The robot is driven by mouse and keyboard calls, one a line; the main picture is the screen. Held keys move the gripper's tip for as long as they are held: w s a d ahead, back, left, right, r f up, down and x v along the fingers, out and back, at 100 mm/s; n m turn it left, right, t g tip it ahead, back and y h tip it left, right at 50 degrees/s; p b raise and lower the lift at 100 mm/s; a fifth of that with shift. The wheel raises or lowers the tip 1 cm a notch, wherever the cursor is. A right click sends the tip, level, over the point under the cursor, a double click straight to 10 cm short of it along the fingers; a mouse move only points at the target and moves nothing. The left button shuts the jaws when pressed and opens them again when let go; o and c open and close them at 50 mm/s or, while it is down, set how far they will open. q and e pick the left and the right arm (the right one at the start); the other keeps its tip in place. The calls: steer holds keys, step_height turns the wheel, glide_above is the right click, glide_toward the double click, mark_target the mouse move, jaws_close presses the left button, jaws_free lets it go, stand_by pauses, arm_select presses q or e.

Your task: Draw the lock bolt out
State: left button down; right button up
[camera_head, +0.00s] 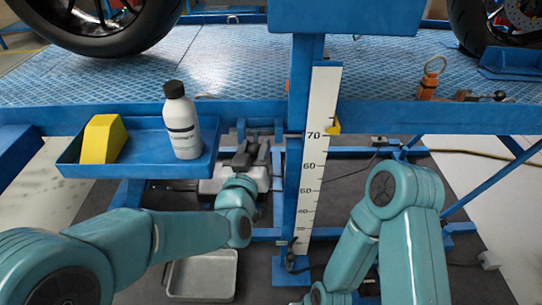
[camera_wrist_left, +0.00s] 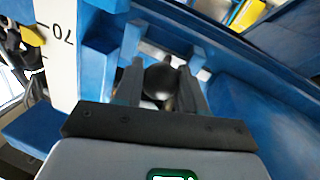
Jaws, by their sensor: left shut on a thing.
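My left gripper (camera_head: 251,152) is below the front edge of the blue lift platform, left of the white scale. In the left wrist view its two dark fingers (camera_wrist_left: 160,86) stand on either side of a round black knob, which I take to be the end of the lock bolt (camera_wrist_left: 159,80). The gripper is shut on this knob. The rest of the bolt is hidden behind the knob, and the head view does not show the bolt clearly.
The blue post with the white scale (camera_head: 314,150) stands just right of my left gripper. A blue tray (camera_head: 70,165) with a yellow block (camera_head: 102,139) and a grey bottle (camera_head: 181,121) is to its left. An orange ring-topped pin (camera_head: 430,80) stands on the platform (camera_head: 235,65). A metal pan (camera_head: 202,275) lies below.

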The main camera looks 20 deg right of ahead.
arm_select(q)
steer(key=shift+w+a, duration=0.1)
steer(key=shift+a, duration=0.15)
steer(key=c, duration=0.7)
jaws_free()
steer(key=shift+a, duration=0.1)
steer(key=p+v, duration=0.1)
steer(key=v, duration=1.5)
